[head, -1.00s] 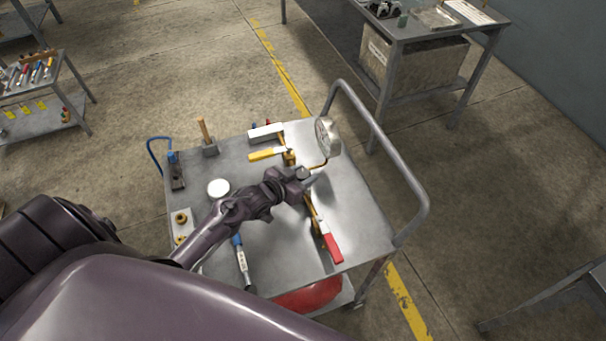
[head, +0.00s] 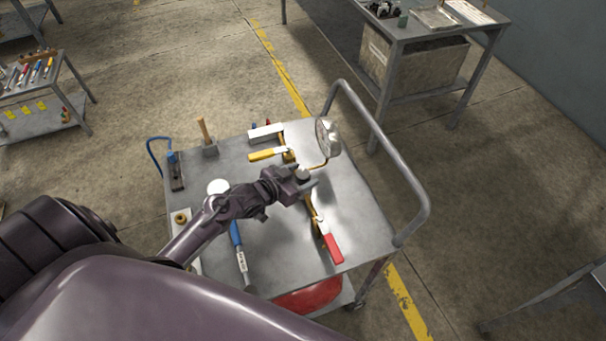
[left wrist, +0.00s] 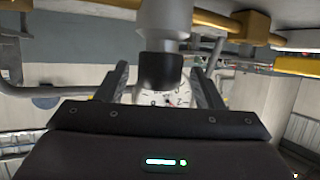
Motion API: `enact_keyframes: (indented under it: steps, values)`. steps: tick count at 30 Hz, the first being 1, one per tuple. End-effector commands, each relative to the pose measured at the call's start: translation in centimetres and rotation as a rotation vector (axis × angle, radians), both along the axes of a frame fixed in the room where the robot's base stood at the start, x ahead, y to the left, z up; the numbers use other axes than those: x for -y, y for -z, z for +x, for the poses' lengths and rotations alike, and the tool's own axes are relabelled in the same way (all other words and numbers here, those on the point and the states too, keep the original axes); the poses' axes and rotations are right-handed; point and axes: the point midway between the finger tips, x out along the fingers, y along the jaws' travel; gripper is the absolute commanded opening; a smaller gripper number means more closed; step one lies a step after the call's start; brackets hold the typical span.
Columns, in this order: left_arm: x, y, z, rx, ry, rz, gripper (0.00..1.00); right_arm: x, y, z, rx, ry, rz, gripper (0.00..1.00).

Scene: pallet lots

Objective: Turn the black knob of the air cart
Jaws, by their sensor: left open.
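The air cart (head: 355,220) stands in the middle of the head view, with brass piping, a round gauge (head: 327,137), a yellow-handled valve (head: 268,154) and a red-handled valve (head: 333,248) on its top. My left gripper (head: 305,178) is over the piping between the two valves. In the left wrist view the black knob (left wrist: 160,71) on a pale stem lies between the two open fingers of my left gripper (left wrist: 160,78). Gaps show on both sides of the knob. A white gauge dial (left wrist: 154,99) shows partly behind it. My right gripper is not in view.
A mallet (head: 206,138), a blue-handled tool (head: 239,248) and a white round item (head: 218,187) are on the cart top. The cart's push handle (head: 385,150) rises at right. A red tank (head: 308,297) is below. A workbench (head: 425,28) stands behind.

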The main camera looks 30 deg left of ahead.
Motion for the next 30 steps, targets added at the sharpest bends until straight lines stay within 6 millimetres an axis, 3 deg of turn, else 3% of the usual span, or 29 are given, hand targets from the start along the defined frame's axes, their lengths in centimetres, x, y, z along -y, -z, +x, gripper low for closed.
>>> enact_keyframes:
  steps: [6, 12, 30]
  values:
    - [-1.0, -1.1, -3.4, -0.003, 0.003, 0.002, 0.61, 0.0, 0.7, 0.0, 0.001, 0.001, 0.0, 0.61]
    - [-1.7, -2.2, -5.5, -0.002, 0.001, 0.001, 0.61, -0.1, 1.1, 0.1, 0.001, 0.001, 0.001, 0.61]
    - [-1.9, -2.6, -6.0, 0.0, 0.001, 0.0, 0.61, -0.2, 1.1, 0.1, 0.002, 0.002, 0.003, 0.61]
